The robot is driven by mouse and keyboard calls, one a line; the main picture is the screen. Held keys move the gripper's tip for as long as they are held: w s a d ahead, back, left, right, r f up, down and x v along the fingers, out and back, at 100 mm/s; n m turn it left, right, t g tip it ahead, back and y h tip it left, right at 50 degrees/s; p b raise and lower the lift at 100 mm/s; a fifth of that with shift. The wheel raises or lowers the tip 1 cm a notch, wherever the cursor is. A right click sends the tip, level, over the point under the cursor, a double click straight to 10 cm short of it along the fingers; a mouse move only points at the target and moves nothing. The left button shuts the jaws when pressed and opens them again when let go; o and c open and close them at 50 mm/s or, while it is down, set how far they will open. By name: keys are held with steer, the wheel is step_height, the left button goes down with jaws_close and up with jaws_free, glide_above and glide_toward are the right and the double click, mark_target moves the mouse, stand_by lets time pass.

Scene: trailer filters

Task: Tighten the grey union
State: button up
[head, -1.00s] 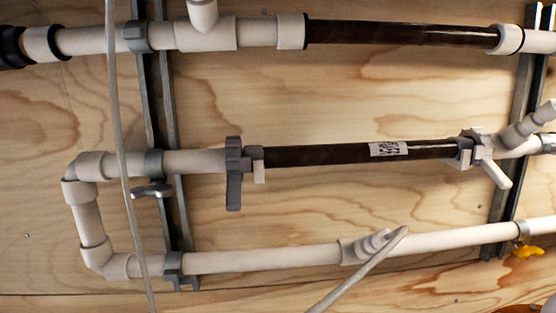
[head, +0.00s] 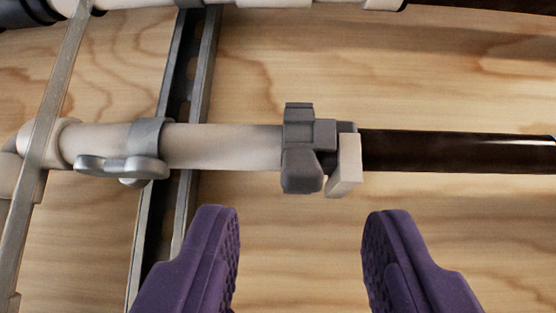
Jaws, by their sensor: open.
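The grey union (head: 302,150) sits around the middle pipe, where the cream pipe (head: 228,146) meets the dark brown filter tube (head: 450,150). It has blocky lugs, one pointing up and one thick lug facing me. A cream tab (head: 345,165) hangs just to its right. My gripper (head: 300,225) shows two purple textured fingers, spread wide apart with nothing between them. The fingertips are below the union in the picture, one to its left and one to its right, and apart from it.
A grey wing-shaped clamp (head: 125,168) holds the pipe to a vertical metal rail (head: 192,90) on the left. A thin grey tube (head: 45,145) crosses the far left. Another pipe (head: 275,3) runs along the top. Plywood (head: 460,230) lies behind, bare at lower right.

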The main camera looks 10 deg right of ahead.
mark_target(301, 190)
steer(key=x, duration=0.5)
steer(key=shift+w+r, duration=0.2)
jaws_close()
